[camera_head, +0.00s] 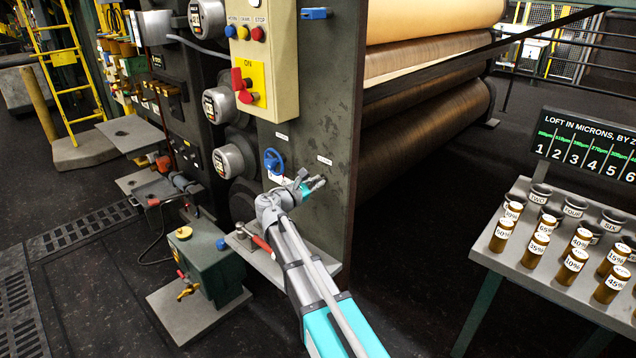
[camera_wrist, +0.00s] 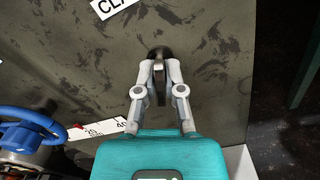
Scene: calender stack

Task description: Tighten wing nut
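The wing nut (camera_wrist: 160,88) is a small dark metal piece on the grey machine side plate, in the middle of the wrist view. My gripper (camera_wrist: 162,72) has one grey finger on each side of it. The fingers are closed in against its upright wing, with no clear gap to be seen. In the head view my gripper (camera_head: 316,183) reaches the side plate, just below a small white label.
A blue handwheel (camera_head: 273,161) with a scale beside it is left of my gripper, also in the wrist view (camera_wrist: 30,128). A control box (camera_head: 262,60) is above. Large rollers (camera_head: 425,110) lie behind the plate. A table (camera_head: 490,255) with brown bottles stands right.

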